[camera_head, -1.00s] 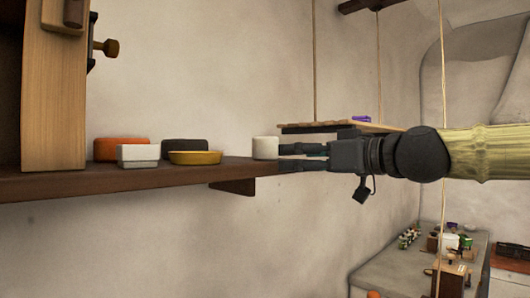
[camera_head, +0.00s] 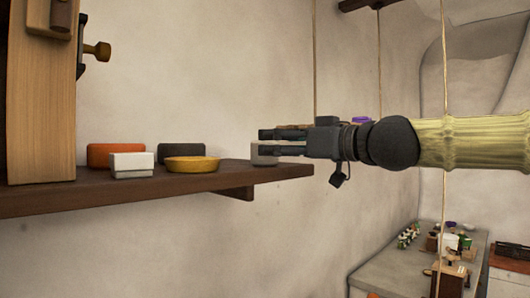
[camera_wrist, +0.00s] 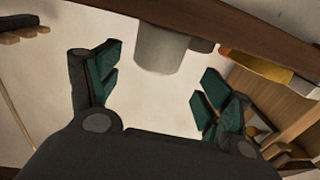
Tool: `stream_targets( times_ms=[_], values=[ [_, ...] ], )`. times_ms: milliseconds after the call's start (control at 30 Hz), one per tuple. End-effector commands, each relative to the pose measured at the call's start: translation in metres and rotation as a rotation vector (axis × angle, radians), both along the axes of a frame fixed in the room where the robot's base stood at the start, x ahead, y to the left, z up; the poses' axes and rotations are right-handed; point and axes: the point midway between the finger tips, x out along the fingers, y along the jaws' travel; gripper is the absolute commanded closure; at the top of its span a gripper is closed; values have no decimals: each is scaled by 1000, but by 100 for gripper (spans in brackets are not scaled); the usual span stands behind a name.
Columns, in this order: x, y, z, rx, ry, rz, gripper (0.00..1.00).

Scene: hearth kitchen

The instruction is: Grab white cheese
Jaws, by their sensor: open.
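My gripper (camera_head: 264,141) reaches in from the right. It is open and empty, its fingers overlapping the upper part of the piece in the head view. In the wrist view, the pale piece (camera_wrist: 158,50) appears ahead of my gripper (camera_wrist: 158,76), in line with the gap between the spread fingers. I see no clear contact. A white rectangular block (camera_head: 132,166) sits farther left on the shelf.
An orange block (camera_head: 114,150), a dark block (camera_head: 182,151) and a yellow round dish-like item (camera_head: 192,164) are on the shelf, left of the pale piece. A wooden cabinet (camera_head: 40,120) stands at the shelf's left. A rope (camera_head: 443,60) hangs near my arm.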

Motion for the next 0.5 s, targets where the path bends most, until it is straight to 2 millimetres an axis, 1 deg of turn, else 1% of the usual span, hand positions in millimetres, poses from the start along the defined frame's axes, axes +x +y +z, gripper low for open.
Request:
stream_targets(
  times_ms=[167, 500],
  values=[
    [6, 4, 1, 0, 1, 0, 21],
    [25, 20, 0, -1, 2, 0, 21]
  ],
)
